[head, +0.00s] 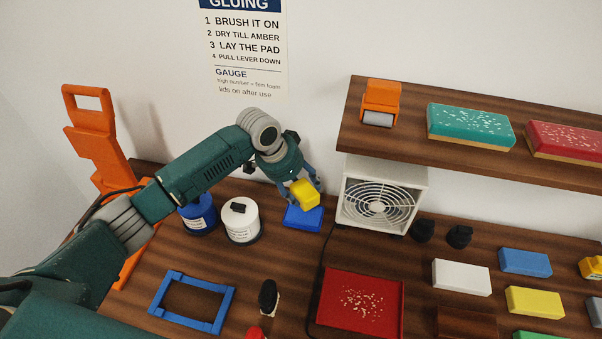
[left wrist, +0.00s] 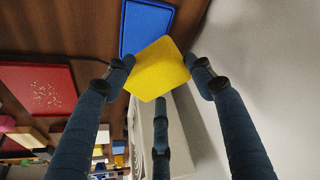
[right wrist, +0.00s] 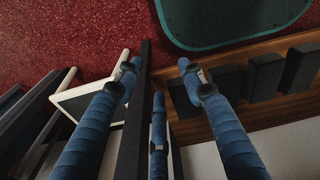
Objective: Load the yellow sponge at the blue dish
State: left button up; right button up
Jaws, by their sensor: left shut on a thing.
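The yellow sponge (head: 304,193) is a small block between the fingers of my left gripper (head: 300,186), above the blue dish (head: 303,218) at the back of the counter. In the left wrist view the sponge (left wrist: 158,70) sits tilted between the fingertips, and the blue dish (left wrist: 145,27) shows beyond it, partly covered by it. The visible part of the dish is bare. My right gripper (right wrist: 158,75) shows only in its own wrist view, with its fingers spread apart and nothing between them.
A blue jar (head: 198,216) and a white jar (head: 241,220) stand left of the dish. A fan box (head: 381,198) stands close on its right, under the shelf (head: 350,118). A red tray (head: 388,310) and blue frame (head: 218,322) lie nearer the front.

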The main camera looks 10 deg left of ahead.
aim_at(301, 202)
pick_arm(q)
jog(key=shift+s+d+f+b, duration=0.1)
jog(key=shift+s+f+b, duration=0.3)
jog(key=shift+f+b, duration=0.4)
jog(key=f+b, duration=0.4)
jog(key=shift+w+b, duration=0.2)
jog(key=shift+b, duration=0.1)
jog(key=shift+f, duration=0.1)
pick_arm(e)
jog(key=s+f, duration=0.3)
jog(key=f, duration=0.4)
jog(key=shift+d, duration=0.1)
pick_arm(q)
jog(key=shift+f, duration=0.1)
pick_arm(e)
jog(key=shift+w, duration=0.35)
pick_arm(q)
jog(key=shift+f+b, duration=0.3)
jog(key=shift+b, duration=0.05)
pick_arm(e)
jog(key=shift+f, duration=0.1)
pick_arm(q)
jog(key=shift+s+f+p, duration=0.15)
jog(key=shift+s+p, duration=0.05)
jog(key=shift+p, duration=0.2)
pick_arm(e)
jog(key=shift+s+r, duration=0.1)
jog(key=shift+r, duration=0.35)
